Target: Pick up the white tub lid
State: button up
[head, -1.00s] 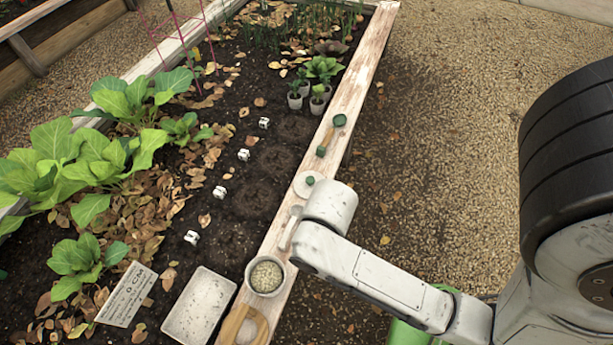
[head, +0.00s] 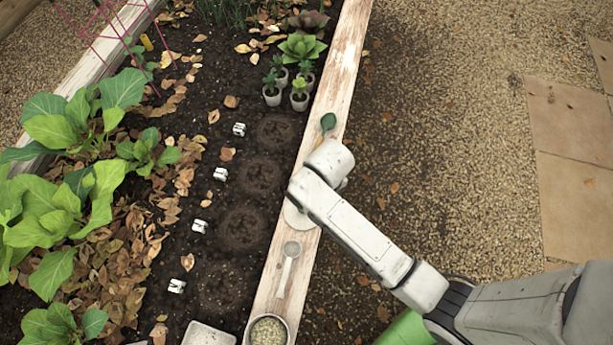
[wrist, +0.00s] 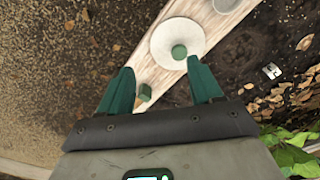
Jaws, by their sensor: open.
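The white tub lid (wrist: 165,38) is a flat round disc with a green knob (wrist: 179,52), lying on the pale wooden edge board of the raised bed. In the head view, part of the lid (head: 300,217) shows on the board, the rest hidden behind my arm. My gripper (wrist: 161,84) is open, its two green fingers apart and empty. In the wrist view the lid lies just beyond the fingertips, its knob nearer the right finger. In the head view my gripper is hidden by my arm.
On the board (head: 350,48) are a grey scoop (head: 287,272), a tub of pale seeds (head: 267,333) and a green-headed tool (head: 328,121). Several potted seedlings (head: 299,98) and white markers (head: 221,174) stand in the bed. Gravel (head: 450,130) to the right is open.

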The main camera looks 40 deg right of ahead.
jog(key=shift+m, duration=0.3)
jog(key=w+a+f, duration=0.1)
jog(key=f, duration=0.1)
jog(key=w+a+f+b, duration=0.1)
jog(key=f, duration=0.2)
jog(key=w+a+f, duration=0.1)
jog(key=w+f, duration=0.1)
jog(key=shift+f, duration=0.4)
jog(key=shift+w+d+f+b, duration=0.1)
jog(key=shift+f+b, duration=0.5)
jog(key=shift+f, duration=0.9)
jog(key=shift+w+f+b, duration=0.1)
jog(key=shift+f+b, duration=0.5)
jog(key=shift+f, duration=0.85)
jog(key=c, duration=1.1)
jog(key=shift+r, duration=0.1)
